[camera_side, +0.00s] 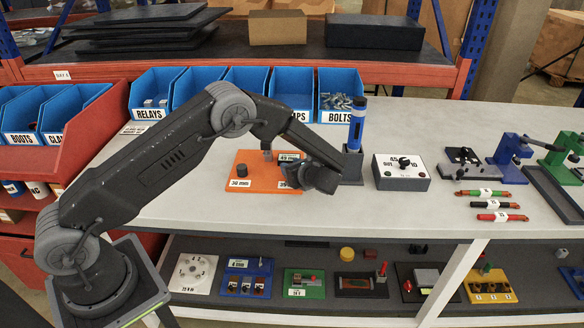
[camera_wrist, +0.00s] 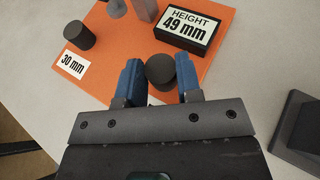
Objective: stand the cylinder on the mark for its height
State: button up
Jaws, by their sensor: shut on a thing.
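An orange board (camera_side: 250,184) lies on the bench. It bears a black display (camera_wrist: 187,28) reading "HEIGHT 49 mm" and a "30 mm" label (camera_wrist: 73,64); a label starting "39" (camera_side: 283,184) is partly hidden by my gripper. A short dark cylinder (camera_wrist: 79,36) stands near the 30 mm label; it also shows in the side view (camera_side: 242,170). My gripper (camera_wrist: 159,80) is shut on another dark cylinder (camera_wrist: 160,69), between its blue fingers at the board's near edge. I cannot tell whether the held cylinder touches the board.
A grey post (camera_wrist: 145,9) and a round grey piece (camera_wrist: 117,8) stand at the board's far side. Right of my gripper are a blue-and-black upright cylinder (camera_side: 357,124) in a dark holder and a dial box (camera_side: 401,172). Blue bins (camera_side: 243,94) line the back.

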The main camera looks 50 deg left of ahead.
jog(key=o, duration=0.9)
jog(key=shift+f, duration=0.1)
jog(key=shift+o, duration=0.2)
